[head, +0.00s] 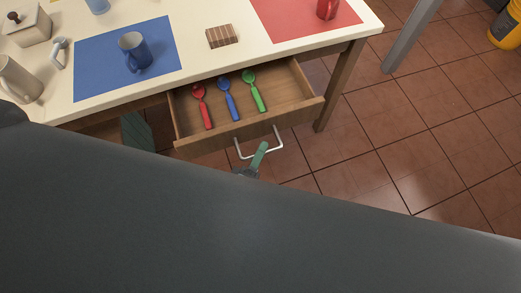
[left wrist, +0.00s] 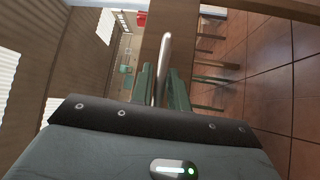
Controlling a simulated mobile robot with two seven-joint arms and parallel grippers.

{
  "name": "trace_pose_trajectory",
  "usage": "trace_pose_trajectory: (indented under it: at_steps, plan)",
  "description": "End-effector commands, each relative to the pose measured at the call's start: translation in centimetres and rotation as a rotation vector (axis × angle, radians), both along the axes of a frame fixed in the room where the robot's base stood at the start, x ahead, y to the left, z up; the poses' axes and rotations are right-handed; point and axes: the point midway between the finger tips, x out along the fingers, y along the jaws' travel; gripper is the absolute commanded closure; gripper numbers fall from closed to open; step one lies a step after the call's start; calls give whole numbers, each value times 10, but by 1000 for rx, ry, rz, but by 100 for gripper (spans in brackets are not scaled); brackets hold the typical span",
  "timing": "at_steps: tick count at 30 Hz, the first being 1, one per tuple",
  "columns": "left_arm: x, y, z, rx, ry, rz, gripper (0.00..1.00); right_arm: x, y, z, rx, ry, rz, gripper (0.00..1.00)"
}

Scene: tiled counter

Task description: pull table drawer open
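The table drawer (head: 300,113) is pulled well out from under the white-topped table, and its inside shows in the head view. A red spoon (head: 203,107), a blue spoon (head: 229,99) and a green spoon (head: 254,91) lie in it. A pale handle (head: 278,147) is on its front. My left gripper (head: 259,157) is at the middle of this handle. In the left wrist view its green fingers (left wrist: 162,88) stand close on both sides of the handle (left wrist: 164,55), shut on it. My left arm hides the lower head view. My right gripper is not seen.
On the table (head: 199,63) are a blue mug (head: 135,52) on a blue mat (head: 95,72), a striped block (head: 222,36), and a red mug (head: 327,9) on a red mat (head: 285,22). A table leg (head: 340,87) stands right of the drawer.

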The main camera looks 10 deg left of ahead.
Motion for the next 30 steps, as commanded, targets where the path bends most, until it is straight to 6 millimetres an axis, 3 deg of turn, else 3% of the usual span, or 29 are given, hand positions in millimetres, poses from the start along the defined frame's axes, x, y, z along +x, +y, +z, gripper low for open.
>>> trace_pose_trajectory:
  at_steps: [3,14,24,30]
  plan:
    - [0,0,0,0,0,0,67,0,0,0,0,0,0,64]
    - [-5,1,-2,0,1,-1,67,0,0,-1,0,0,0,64]
    - [-54,11,-9,2,4,-1,67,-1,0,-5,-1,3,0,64]
    - [-73,15,-11,0,1,-1,67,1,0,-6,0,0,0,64]
